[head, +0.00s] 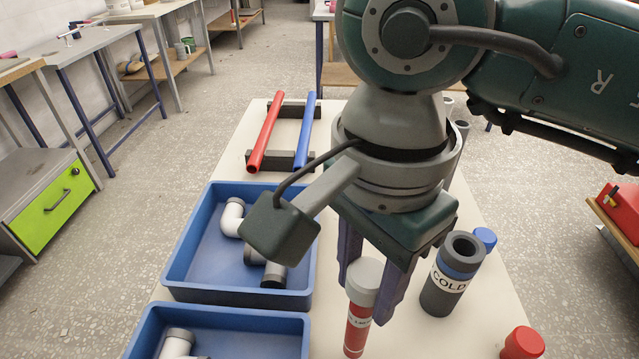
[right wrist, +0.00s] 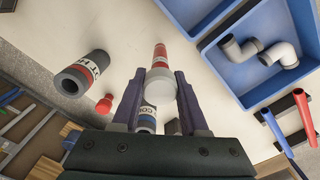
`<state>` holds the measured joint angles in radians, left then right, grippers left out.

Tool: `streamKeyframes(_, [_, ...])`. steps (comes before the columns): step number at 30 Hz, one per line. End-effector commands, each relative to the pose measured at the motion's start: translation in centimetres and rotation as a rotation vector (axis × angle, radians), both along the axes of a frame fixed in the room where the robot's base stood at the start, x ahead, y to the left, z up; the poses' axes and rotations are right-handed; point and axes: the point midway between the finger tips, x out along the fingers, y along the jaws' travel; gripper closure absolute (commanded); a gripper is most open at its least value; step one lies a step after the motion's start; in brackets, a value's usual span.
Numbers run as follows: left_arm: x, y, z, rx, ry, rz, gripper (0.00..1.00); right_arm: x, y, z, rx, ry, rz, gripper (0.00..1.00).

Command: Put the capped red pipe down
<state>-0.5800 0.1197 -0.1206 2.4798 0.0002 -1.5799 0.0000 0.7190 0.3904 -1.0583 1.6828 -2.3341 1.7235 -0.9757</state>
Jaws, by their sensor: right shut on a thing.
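The capped red pipe (head: 358,328) stands about upright under my right gripper (head: 372,278) in the head view, with its light grey cap (head: 364,275) at the top. In the right wrist view the red pipe (right wrist: 160,56) shows beyond its cap (right wrist: 160,81). My right gripper (right wrist: 157,98) is shut on the capped end, one purple finger on each side. The pipe's lower end is over the cream tabletop (head: 415,345); I cannot tell whether it touches. My left gripper is not in view.
A dark grey COLD sleeve (head: 452,278) stands close to the right of the gripper, with a blue cap (head: 485,238) behind it. A red cap (head: 522,343) lies front right. A HOT sleeve (right wrist: 82,73) shows in the wrist view. Blue trays (head: 238,296) with fittings are left.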

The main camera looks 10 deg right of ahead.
Motion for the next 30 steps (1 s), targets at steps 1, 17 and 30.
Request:
streamKeyframes(1, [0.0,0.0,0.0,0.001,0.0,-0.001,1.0,-0.1,0.0,-0.9,0.001,0.006,-0.001,1.0])
streamKeyframes(17, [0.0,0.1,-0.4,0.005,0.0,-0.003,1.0,0.0,0.0,-2.3,0.001,0.0,0.0,0.54])
streamKeyframes(30, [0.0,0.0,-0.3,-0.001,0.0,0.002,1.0,0.0,0.0,-2.3,0.001,0.0,0.0,0.27])
